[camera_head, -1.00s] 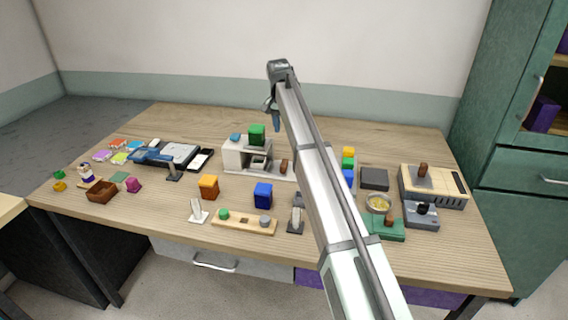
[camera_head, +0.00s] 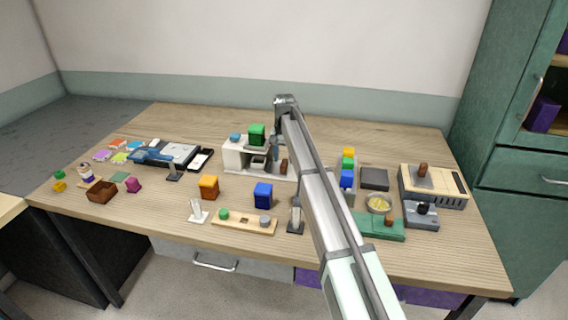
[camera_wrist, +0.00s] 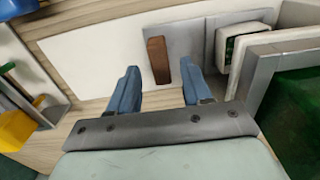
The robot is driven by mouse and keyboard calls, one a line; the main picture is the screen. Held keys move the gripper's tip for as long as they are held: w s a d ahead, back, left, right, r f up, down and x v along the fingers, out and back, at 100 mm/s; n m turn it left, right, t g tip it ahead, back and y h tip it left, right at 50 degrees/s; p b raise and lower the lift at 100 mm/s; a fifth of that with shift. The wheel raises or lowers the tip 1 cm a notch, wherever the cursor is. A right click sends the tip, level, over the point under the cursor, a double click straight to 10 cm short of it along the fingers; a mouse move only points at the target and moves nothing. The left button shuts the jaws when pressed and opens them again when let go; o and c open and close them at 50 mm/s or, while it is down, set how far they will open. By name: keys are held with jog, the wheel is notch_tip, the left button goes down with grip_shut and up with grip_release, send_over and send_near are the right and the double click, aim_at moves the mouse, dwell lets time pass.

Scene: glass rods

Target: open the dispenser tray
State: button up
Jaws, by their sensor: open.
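The dispenser (camera_head: 234,156) is a white box-like unit with a green block (camera_head: 256,134) on top, near the back middle of the table. A brown upright handle (camera_head: 284,166) stands on its low right part. In the wrist view the handle (camera_wrist: 158,60) stands out from a grey plate (camera_wrist: 188,45). A small white-rimmed opening with green inside (camera_wrist: 240,46) is beside that plate. My gripper (camera_wrist: 160,66) is open, its two blue fingers on either side of the handle in that view, with gaps on both sides. In the head view my gripper (camera_head: 276,146) is partly hidden by my arm.
A rack of coloured blocks (camera_head: 347,170) stands right of the dispenser. A blue block (camera_head: 263,195), an orange block (camera_head: 208,187) and a wooden strip with knobs (camera_head: 244,222) lie in front. The dispenser's grey frame (camera_wrist: 262,75) is close to my right finger in the wrist view.

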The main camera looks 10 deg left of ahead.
aim_at(284, 162)
jog(key=shift+f, duration=1.6)
grip_shut()
